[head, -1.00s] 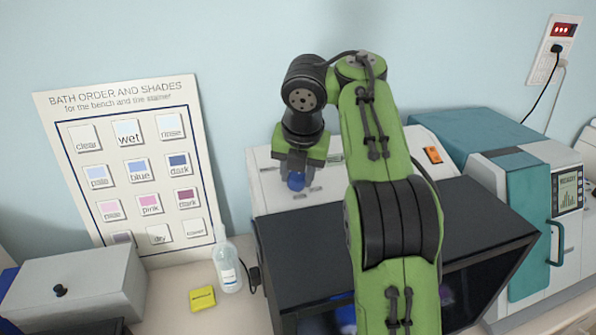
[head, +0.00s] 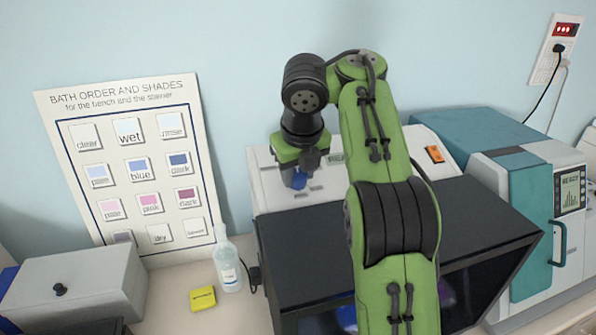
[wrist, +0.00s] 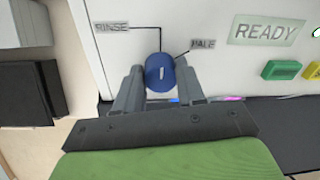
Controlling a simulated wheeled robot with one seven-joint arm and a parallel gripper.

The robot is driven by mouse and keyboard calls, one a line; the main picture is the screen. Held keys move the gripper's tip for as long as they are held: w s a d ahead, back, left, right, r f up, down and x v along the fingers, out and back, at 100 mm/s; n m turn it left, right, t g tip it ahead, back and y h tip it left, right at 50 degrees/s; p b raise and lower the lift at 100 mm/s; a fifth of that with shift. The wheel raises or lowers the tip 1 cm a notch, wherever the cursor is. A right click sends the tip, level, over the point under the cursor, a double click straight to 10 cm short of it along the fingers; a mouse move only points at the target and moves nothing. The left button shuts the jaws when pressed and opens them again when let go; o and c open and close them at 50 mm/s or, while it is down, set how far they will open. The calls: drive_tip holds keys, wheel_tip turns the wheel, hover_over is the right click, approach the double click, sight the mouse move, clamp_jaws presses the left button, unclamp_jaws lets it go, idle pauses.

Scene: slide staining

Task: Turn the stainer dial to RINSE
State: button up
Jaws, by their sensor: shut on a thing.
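The blue stainer dial (wrist: 160,70) is on the pale front panel of the stainer (wrist: 100,55), between the two fingers of my gripper (wrist: 161,82). My gripper is shut on the dial. A short white mark on the dial is close to upright in the wrist view. A line on the panel leads left from the dial to the RINSE label (wrist: 111,27), and another leads right to the PALE label (wrist: 203,44).
A READY plate (wrist: 265,31) and a green button (wrist: 281,70) are right of the dial. The stainer's dark hood (head: 310,235) juts out below. A bottle (head: 228,265) and yellow block (head: 202,298) stand to the left. A teal-and-white machine (head: 525,200) is at the right.

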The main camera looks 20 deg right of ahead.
drive_tip(key=shift+r, duration=0.15)
drive_tip(key=o, duration=1)
drive_tip(key=shift+o, duration=0.2)
drive_tip(key=p+v, duration=0.6)
drive_tip(key=v, duration=0.9)
drive_tip(key=shift+r+p, duration=0.25)
drive_tip(key=shift+p, duration=0.05)
drive_tip(key=shift+s, duration=0.1)
